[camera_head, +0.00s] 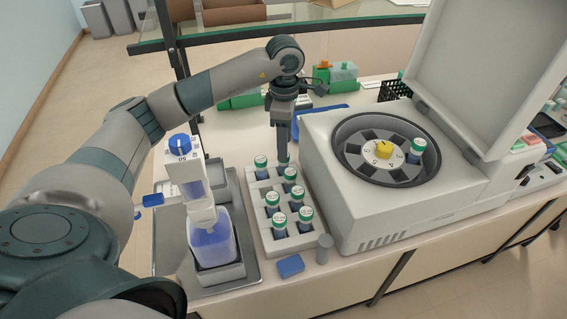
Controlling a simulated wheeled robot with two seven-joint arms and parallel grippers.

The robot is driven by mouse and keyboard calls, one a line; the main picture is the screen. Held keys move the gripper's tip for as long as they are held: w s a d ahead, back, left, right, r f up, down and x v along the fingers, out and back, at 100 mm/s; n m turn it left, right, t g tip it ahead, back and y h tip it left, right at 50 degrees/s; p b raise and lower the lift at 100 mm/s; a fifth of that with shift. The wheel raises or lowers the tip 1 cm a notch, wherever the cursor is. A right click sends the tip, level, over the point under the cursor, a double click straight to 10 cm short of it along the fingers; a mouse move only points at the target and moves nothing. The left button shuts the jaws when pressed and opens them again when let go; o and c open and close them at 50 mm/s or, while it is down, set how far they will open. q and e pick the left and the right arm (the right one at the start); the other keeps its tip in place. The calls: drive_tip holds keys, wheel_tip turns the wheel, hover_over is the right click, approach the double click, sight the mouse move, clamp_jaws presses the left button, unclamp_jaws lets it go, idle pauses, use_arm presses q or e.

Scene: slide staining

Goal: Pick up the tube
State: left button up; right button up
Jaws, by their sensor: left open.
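Several dark tubes with green-and-white caps stand upright in a white rack (259,222) on the bench. One tube (260,163) is at the rack's far left corner and another (305,216) is at its near right. My left gripper (284,149) points straight down over the far right corner of the rack. It is open, with its fingers at or just above a tube there that they partly hide. I cannot tell whether they touch it. One more tube (416,150) stands in the rotor of the open centrifuge (355,215). My right gripper is not in view.
A bottle-top dispenser (210,243) with blue liquid stands on a metal tray (170,240) left of the rack. The raised centrifuge lid (490,70) fills the upper right.

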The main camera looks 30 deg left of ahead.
sight(284, 167)
use_arm(q)
drive_tip(key=shift+f, duration=0.15)
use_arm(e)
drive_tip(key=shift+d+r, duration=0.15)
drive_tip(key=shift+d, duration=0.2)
use_arm(q)
drive_tip(key=shift+a+f+p, duration=0.1)
drive_tip(key=shift+f+p, duration=0.75)
drive_tip(key=shift+p, duration=0.15)
wheel_tip(284, 167, down, 2)
drive_tip(key=shift+f+p, duration=0.1)
drive_tip(key=shift+p, duration=0.45)
drive_tip(key=shift+f, duration=0.6)
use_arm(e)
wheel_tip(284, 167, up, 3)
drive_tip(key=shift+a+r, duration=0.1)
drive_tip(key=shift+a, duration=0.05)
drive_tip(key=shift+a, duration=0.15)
use_arm(q)
drive_tip(key=c, duration=1.1)
